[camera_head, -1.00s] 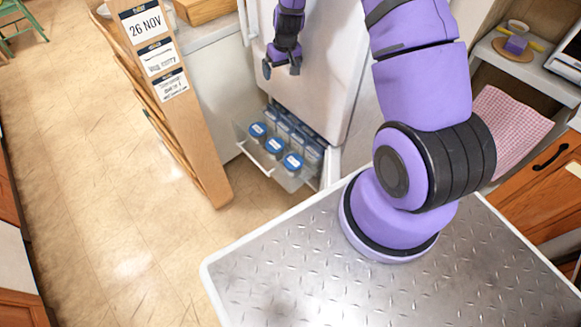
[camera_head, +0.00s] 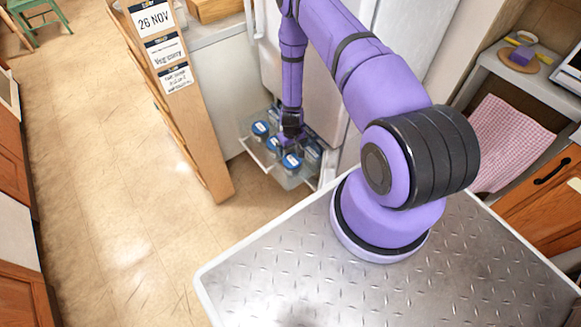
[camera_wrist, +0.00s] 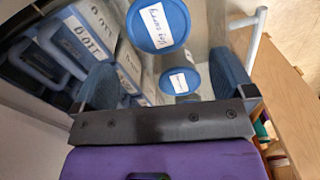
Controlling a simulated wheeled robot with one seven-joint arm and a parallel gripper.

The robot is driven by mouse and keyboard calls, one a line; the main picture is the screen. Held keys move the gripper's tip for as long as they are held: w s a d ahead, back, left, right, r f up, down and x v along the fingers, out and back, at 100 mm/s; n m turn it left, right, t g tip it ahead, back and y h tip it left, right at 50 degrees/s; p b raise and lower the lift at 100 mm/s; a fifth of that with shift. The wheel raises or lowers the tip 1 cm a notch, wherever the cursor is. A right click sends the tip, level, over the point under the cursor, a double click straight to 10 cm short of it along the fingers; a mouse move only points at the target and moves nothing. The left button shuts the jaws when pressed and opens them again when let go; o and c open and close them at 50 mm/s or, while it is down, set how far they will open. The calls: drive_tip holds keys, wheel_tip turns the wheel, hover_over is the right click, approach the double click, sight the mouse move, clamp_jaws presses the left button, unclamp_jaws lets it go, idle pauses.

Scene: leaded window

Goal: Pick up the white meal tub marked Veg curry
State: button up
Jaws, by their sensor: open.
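In the wrist view, a tub with a round blue lid and a white label reading "Veg curry" (camera_wrist: 160,22) shows at the top. A second blue-lidded tub (camera_wrist: 181,78) appears in the picture between my finger pads; its label is too small to read surely. My gripper (camera_wrist: 165,79) is open, with one blue pad on each side, and holds nothing that I can see. In the head view my gripper (camera_head: 290,137) is down over the open drawer (camera_head: 270,170) among blue-lidded tubs, one being the left tub (camera_head: 261,128). My gripper hides part of them.
Several boxes with white labels (camera_wrist: 75,40) stand left of the tubs in the wrist view. A wooden board (camera_head: 190,110) with cards, including "26 NOV" and "Veg curry", stands left of the drawer. The white fridge (camera_head: 338,95) rises behind. The floor (camera_head: 110,190) at left is clear.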

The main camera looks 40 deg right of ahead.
sight(292, 159)
wheel_tip(292, 159, down, 4)
drive_tip(key=shift+s+f, duration=0.1)
drive_tip(key=shift+f, duration=0.15)
drive_tip(key=shift+w+d+f, duration=0.1)
drive_tip(key=shift+f, duration=1.5)
drive_tip(key=shift+w+f, duration=0.1)
drive_tip(key=shift+f, duration=1.5)
drive_tip(key=c, duration=0.9)
